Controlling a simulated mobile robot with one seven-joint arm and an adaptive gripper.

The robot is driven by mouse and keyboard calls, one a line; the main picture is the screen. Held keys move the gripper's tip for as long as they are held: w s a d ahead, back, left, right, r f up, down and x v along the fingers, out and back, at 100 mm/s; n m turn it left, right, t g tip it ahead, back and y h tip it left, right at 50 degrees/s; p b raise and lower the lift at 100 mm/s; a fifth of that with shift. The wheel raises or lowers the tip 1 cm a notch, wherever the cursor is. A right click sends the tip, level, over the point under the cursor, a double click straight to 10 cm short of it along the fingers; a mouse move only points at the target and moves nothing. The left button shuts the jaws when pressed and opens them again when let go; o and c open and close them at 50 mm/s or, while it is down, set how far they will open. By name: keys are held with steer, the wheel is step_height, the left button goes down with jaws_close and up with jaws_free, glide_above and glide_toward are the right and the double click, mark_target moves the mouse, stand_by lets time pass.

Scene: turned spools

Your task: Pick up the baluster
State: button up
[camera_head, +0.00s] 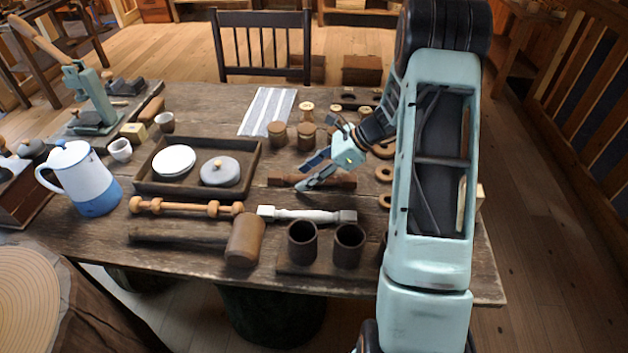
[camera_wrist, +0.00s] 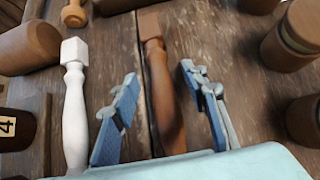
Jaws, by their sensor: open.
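A dark brown baluster (camera_head: 339,182) with square ends lies flat on the wooden table, roughly left to right in the head view. In the wrist view the brown baluster (camera_wrist: 160,68) runs between my two open fingers, its near end hidden by the gripper body. A white baluster (camera_head: 305,215) lies nearer the front edge; the white baluster (camera_wrist: 76,105) also shows left of the fingers in the wrist view. My gripper (camera_head: 306,173) is open and empty above the brown baluster. I cannot tell how high the fingertips are above it.
Two dark cups (camera_head: 302,240) on a board, a mallet (camera_head: 243,238) and a light wooden spindle (camera_head: 185,207) lie nearer the front. A dark tray (camera_head: 198,189) stands left. Lidded round jars (camera_head: 277,133) stand behind; wooden rings (camera_head: 384,174) lie right.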

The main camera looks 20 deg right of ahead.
steer(key=shift+w+a+f, duration=0.1)
steer(key=shift+a+f, duration=0.05)
steer(key=shift+f, duration=0.1)
steer(key=shift+r, duration=0.1)
jaws_close()
